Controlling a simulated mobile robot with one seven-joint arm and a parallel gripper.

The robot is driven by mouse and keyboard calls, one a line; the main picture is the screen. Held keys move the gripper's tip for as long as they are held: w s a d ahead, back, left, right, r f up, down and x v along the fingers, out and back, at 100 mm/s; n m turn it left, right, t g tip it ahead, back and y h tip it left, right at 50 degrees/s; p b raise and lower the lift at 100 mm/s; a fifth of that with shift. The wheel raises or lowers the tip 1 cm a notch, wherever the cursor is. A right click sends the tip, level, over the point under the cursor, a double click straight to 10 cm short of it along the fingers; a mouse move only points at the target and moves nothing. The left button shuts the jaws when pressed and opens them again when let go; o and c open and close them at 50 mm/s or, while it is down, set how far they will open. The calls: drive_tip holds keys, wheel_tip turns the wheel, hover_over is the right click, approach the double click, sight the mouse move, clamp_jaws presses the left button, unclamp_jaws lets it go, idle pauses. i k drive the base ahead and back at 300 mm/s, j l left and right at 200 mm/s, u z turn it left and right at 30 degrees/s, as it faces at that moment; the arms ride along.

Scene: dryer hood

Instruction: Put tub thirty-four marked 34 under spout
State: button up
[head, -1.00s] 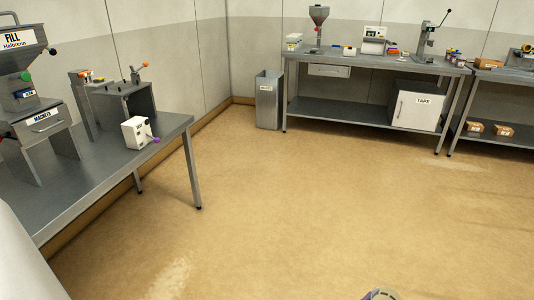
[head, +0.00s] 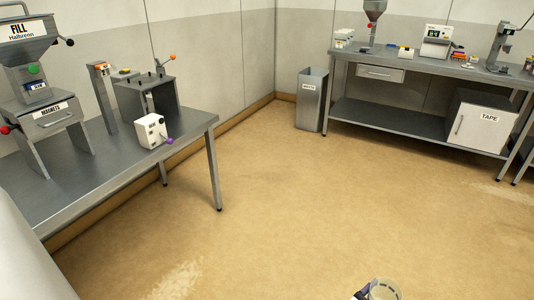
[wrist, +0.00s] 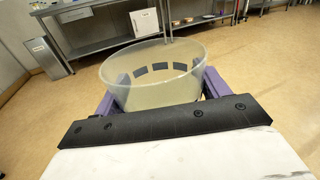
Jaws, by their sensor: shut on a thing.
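My gripper (wrist: 160,97), with purple fingers, is shut on a clear round tub (wrist: 152,90) with a row of dark patches on its wall. The tub looks upright and empty; no number can be read on it. The tub (head: 384,290) also shows at the bottom edge of the head view, over the floor. The filling machine (head: 25,42), marked FILL Halbrenn, stands on the left bench, far from the tub. It has a hopper, a green knob and a drawer (head: 58,117) marked MAGNETS. I cannot make out its spout opening clearly.
The left bench (head: 105,165) also carries a grey stand (head: 150,92) and a white box with a purple knob (head: 150,131). A waste bin (head: 311,100) stands by the far wall. The back bench (head: 400,121) holds another hopper (head: 375,8) and a TAPE box (head: 482,122). The floor between is clear.

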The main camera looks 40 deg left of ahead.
sight(63, 160)
drive_tip(key=u, duration=1.15)
